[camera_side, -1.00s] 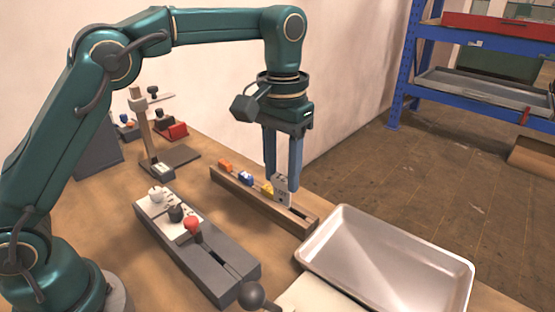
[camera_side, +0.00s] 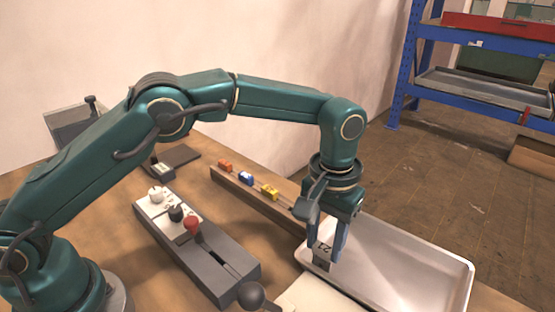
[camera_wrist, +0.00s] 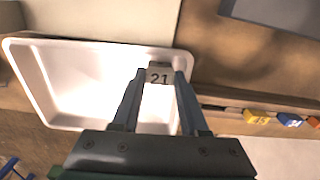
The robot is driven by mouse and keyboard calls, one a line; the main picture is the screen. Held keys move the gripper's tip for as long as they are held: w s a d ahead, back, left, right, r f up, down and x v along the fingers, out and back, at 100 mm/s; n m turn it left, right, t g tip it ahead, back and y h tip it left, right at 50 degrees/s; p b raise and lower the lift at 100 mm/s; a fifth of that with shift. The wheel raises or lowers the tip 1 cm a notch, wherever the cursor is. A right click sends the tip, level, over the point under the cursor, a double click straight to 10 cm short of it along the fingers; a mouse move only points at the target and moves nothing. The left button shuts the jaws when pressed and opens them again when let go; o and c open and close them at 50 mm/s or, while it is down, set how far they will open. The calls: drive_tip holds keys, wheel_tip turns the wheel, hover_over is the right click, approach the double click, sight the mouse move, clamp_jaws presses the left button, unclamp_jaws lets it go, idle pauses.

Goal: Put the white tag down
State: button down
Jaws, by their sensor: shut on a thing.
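My gripper (camera_side: 327,256) is shut on the white tag (camera_side: 321,251), which hangs between the fingertips. In the wrist view the tag (camera_wrist: 159,79) reads "21" and sits between both fingers of my gripper (camera_wrist: 160,74). The tag is at the near left end of the metal tray (camera_side: 415,262), in line with its wall in the side view. In the wrist view it overlaps the right end of the tray (camera_wrist: 85,80). I cannot tell its exact height above the tray. The visible tray floor is empty.
A wooden rack (camera_side: 228,181) holds an orange tag (camera_side: 224,166), a blue tag (camera_side: 246,178) and a yellow tag (camera_side: 269,192). A grey lever box (camera_side: 215,270) with a red knob (camera_side: 192,223) stands left of the tray. A pale flat board (camera_side: 312,297) lies in front.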

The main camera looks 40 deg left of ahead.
drive_tip(key=shift+f, duration=0.1)
drive_tip(key=shift+c, duration=2.2)
unclamp_jaws()
